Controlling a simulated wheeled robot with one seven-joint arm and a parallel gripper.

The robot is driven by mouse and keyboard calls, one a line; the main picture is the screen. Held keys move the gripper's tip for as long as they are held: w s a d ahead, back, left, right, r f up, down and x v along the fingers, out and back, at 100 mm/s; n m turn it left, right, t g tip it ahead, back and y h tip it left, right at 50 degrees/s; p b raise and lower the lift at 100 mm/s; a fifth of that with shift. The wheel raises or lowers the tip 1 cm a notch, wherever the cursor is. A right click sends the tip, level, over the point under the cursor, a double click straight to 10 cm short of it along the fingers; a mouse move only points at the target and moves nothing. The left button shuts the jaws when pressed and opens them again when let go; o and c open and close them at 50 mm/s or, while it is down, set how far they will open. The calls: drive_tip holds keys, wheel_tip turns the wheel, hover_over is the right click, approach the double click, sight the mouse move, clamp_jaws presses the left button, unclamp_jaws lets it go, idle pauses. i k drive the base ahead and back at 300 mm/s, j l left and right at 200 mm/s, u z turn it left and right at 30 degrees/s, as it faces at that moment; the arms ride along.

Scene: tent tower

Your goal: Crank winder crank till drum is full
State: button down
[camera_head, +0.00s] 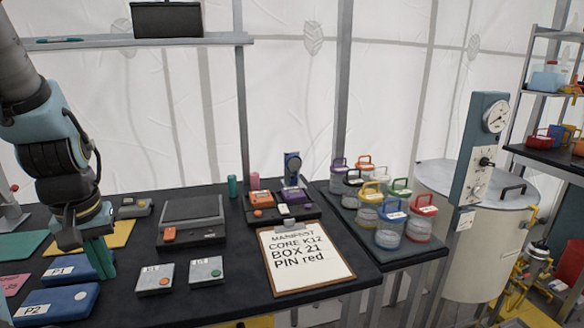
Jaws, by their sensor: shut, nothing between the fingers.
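My gripper (99,260) hangs over the left part of the dark table with its green fingers together and nothing held. It points down beside the blue P1 box (68,268). I cannot identify the winder, its crank or its drum with certainty. A grey device with a small red knob (14,188) is cut off by the left edge of the view. At the lower right a yellow and red mechanism (528,273) stands low beside a large pale cylinder; its details are too small to tell.
The table holds a blue P2 box (58,306), two small button boxes (155,279), a grey scale-like device (192,217) and a manifest board (304,262). Several lidded jars stand on a dark tray (421,252). A gauge panel (480,150) fronts the pale lidded cylinder (471,265). Shelves rise at right.

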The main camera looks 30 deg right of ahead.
sight(294, 164)
drive_tip(key=l+u, duration=0.1)
drive_tip(key=u, duration=0.6)
drive_tip(key=l+u, duration=0.1)
drive_tip(key=u, duration=0.2)
drive_tip(key=k+l+u, duration=0.85)
drive_tip(key=k+l, duration=0.3)
drive_tip(key=k, duration=0.25)
drive_tip(key=i+l+u, duration=0.05)
